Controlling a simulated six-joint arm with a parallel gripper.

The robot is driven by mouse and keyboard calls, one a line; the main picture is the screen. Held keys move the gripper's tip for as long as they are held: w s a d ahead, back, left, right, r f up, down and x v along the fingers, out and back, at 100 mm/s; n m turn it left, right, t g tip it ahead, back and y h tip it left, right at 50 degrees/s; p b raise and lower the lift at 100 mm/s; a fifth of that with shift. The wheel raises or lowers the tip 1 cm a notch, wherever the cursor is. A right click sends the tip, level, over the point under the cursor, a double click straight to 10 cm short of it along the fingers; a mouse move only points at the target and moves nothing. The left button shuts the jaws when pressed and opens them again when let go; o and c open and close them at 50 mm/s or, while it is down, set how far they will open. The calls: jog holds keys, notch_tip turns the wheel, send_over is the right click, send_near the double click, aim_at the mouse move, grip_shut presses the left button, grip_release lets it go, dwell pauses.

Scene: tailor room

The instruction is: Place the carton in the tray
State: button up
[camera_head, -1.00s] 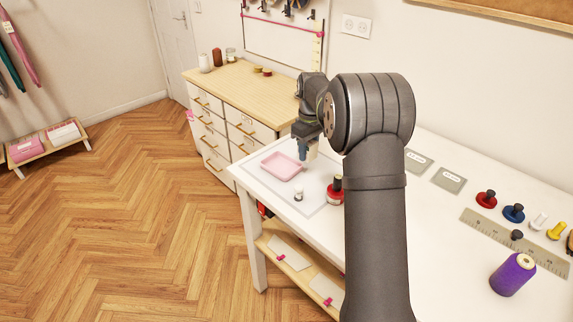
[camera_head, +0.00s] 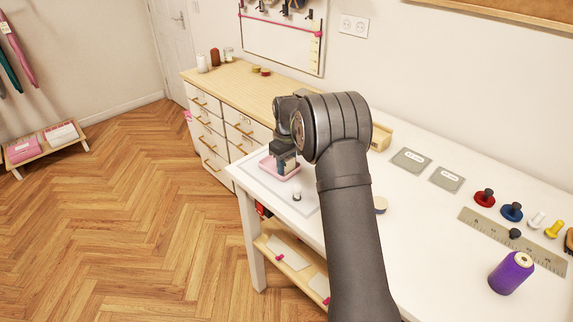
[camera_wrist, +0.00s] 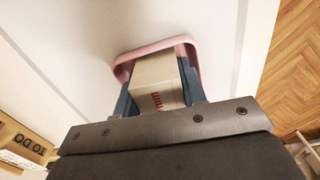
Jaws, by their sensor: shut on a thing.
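The pink tray (camera_head: 266,166) lies on the white table at its far left corner. It also shows in the wrist view (camera_wrist: 155,46), behind the carton. My gripper (camera_head: 284,168) is over the tray. In the wrist view its two fingers (camera_wrist: 157,95) are on either side of the carton (camera_wrist: 155,72), a beige box with a red mark, and are shut on it. The carton's lower end is at the tray; I cannot tell whether it touches the tray floor.
A drawer cabinet (camera_head: 232,95) stands behind.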

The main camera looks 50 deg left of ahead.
aim_at(287, 158)
jog(key=shift+f, duration=0.1)
jog(key=o, duration=0.7)
jog(key=shift+f, duration=0.1)
jog(key=shift+o, duration=0.2)
notch_tip(287, 158, up, 12)
jog(key=shift+r, duration=0.2)
notch_tip(287, 158, down, 12)
jog(key=shift+f, duration=0.15)
jog(key=shift+r, duration=2)
